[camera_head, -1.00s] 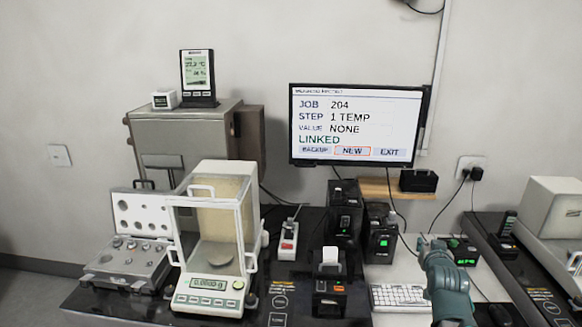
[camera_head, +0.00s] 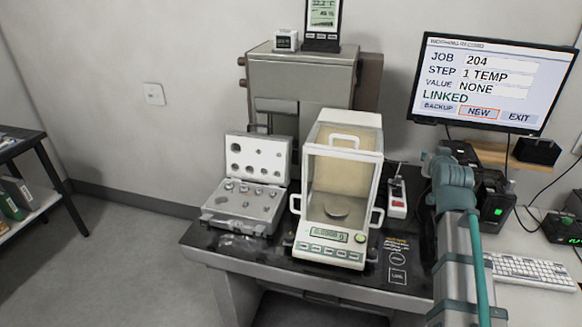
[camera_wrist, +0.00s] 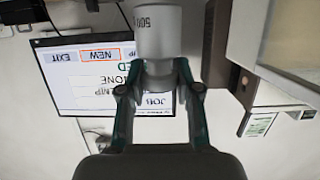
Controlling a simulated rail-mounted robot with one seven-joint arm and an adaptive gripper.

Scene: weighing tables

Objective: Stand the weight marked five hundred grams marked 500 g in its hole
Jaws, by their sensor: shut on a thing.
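The weight marked 500 g (camera_wrist: 157,35) is a pale grey cylinder. In the wrist view its marking shows upside down. My gripper (camera_wrist: 159,76) is shut on the narrower end of the weight and holds it in the air. In the head view my arm stands at the right; the fingers and the weight cannot be made out there. The open weight case (camera_head: 228,221) sits at the left of the table, its lid raised at the back. Several small weights stand in its base; which hole fits the 500 g weight cannot be told.
A balance (camera_head: 334,255) with a glass chamber stands right of the case, with a grey cabinet (camera_head: 300,80) behind. The floor left of the table is clear.

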